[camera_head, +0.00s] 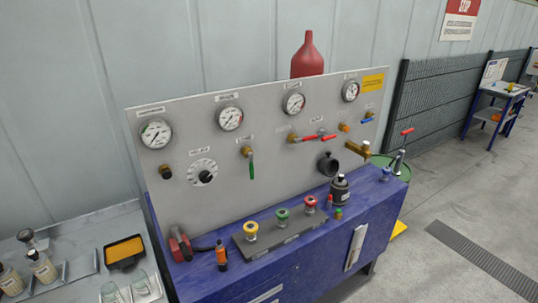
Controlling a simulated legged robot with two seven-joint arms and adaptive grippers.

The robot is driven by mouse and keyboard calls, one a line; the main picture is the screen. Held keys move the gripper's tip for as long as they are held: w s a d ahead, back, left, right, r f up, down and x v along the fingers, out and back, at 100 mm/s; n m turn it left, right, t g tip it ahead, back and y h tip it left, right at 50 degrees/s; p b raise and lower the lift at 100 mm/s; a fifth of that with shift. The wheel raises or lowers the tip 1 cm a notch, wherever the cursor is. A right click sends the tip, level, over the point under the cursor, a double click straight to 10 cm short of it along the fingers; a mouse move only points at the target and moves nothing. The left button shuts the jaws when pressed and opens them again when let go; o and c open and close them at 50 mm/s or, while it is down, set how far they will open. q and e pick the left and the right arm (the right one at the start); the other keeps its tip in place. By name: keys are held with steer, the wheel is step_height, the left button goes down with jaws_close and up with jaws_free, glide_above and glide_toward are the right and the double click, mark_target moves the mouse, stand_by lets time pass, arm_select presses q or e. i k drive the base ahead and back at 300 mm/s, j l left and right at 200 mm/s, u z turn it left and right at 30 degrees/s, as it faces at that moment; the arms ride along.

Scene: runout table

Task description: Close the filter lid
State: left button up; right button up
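A black round fitting (327,165) sticks out from the lower right of the grey gauge panel (220,190), with a small knob-like part at its top. It may be the filter with its lid, but it is too small to tell whether the lid is open or shut. A dark grey canister (340,190) with a black top stands upright on the blue bench just below and right of it. Neither of my grippers is in view.
The blue bench (305,258) holds a tray (283,238) of coloured fittings, an orange-and-black tool (221,257) and a red-and-black device (180,246). Valve handles and a brass fitting (358,149) stick out from the panel. A side table with bottles stands left; open floor lies right.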

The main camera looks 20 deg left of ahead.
mark_target(328, 166)
steer(key=u, duration=0.25)
steer(key=i+l+u, duration=0.15)
steer(key=i+l, duration=0.55)
